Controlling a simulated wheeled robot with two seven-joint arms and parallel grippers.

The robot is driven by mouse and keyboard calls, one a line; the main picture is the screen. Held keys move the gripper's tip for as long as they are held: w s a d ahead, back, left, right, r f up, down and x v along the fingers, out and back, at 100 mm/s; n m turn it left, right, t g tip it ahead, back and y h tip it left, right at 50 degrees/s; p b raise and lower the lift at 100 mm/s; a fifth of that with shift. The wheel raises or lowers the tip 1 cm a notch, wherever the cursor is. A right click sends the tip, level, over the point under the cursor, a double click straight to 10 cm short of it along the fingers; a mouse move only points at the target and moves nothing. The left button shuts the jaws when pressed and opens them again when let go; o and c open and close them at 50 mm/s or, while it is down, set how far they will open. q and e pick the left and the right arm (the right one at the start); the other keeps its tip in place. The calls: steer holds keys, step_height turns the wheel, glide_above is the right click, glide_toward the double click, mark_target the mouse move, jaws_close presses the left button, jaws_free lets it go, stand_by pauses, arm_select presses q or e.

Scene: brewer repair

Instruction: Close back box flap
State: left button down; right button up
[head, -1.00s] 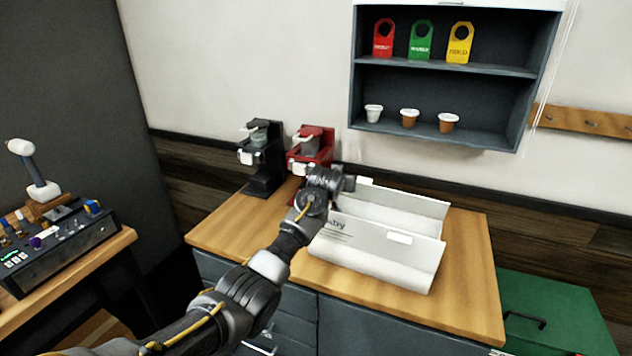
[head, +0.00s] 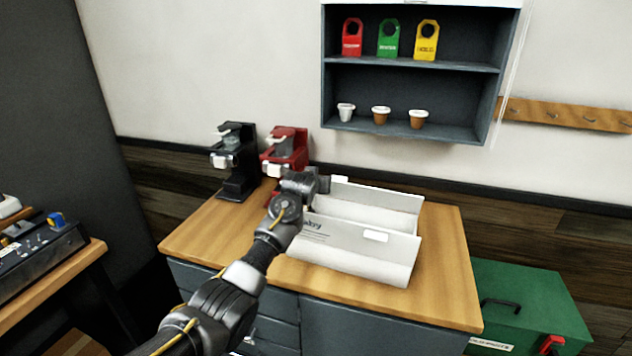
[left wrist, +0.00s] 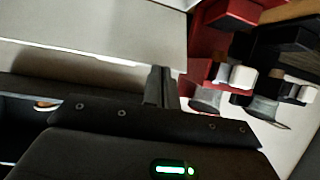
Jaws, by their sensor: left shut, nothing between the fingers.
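A white box (head: 350,260) with printed lettering and a small label lies on the wooden counter, its top open. Its back flap (head: 385,197) stands raised along the far side. A pale panel of the box (left wrist: 90,25) fills the upper left of the left wrist view. My left gripper (head: 322,183) is at the left end of the box, by the back flap's left end. Its fingers (left wrist: 160,85) are shut and empty; I cannot tell whether they touch the flap. My arm hides the box's left end. My right gripper is not in view.
A red brewer (head: 287,148) stands close behind my left gripper, with a black brewer (head: 237,165) left of it. A wall shelf (head: 410,68) with tags and cups hangs above. The counter (head: 450,270) is clear right of the box. A green case (head: 530,295) sits lower right.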

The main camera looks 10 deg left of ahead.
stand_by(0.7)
arm_select(q)
steer(key=shift+w+f+b, duration=0.15)
steer(key=shift+w+b, duration=0.6)
